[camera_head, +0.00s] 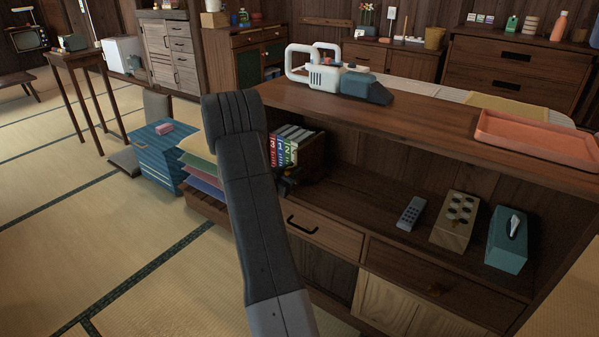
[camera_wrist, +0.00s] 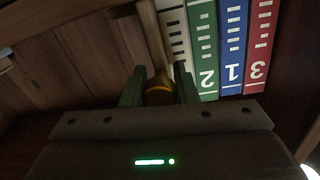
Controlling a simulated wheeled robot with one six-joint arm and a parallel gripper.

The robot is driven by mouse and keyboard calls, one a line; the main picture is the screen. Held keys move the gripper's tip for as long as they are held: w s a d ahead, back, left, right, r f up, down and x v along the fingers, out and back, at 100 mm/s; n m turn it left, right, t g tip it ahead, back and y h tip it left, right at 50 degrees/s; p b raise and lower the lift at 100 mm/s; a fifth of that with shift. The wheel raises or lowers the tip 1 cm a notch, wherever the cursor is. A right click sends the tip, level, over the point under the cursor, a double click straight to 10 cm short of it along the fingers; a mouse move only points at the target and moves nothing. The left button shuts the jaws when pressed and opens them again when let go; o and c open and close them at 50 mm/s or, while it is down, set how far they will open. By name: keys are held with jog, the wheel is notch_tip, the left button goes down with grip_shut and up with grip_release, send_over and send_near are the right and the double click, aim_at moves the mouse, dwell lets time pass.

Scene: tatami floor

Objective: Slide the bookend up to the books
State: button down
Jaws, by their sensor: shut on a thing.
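The books (camera_head: 284,146) stand upright in a row at the left end of the open shelf. In the wrist view they show as a white-and-black book (camera_wrist: 175,32), a green one marked 2 (camera_wrist: 203,45), a blue one marked 1 (camera_wrist: 232,45) and a red one marked 3 (camera_wrist: 260,45). The brown bookend (camera_wrist: 149,28) stands beside the white-and-black book; I cannot tell whether they touch. My gripper (camera_wrist: 159,88) is shut on the rounded, brass-coloured part at the bookend's near edge. In the head view my arm and the shadow hide much of the gripper (camera_head: 288,180).
A remote (camera_head: 410,213), a block with round holes (camera_head: 455,219) and a teal tissue box (camera_head: 508,240) stand farther right on the shelf. Bare shelf lies between them and the books. The cabinet top (camera_head: 420,126) overhangs the shelf.

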jog(key=c, duration=1.1)
grip_release()
jog(key=shift+c, duration=0.2)
jog(key=shift+a, duration=0.1)
jog(key=p+v, duration=0.3)
jog(key=v, duration=1)
jog(key=shift+s+a, duration=0.2)
jog(key=shift+s, duration=0.1)
jog(key=shift+w, duration=0.1)
jog(key=b+x, duration=0.3)
jog(key=x, duration=1)
jog(key=shift+d, duration=0.15)
jog(key=shift+w+d, duration=0.2)
jog(key=shift+w, duration=0.05)
jog(key=shift+s+d, duration=0.15)
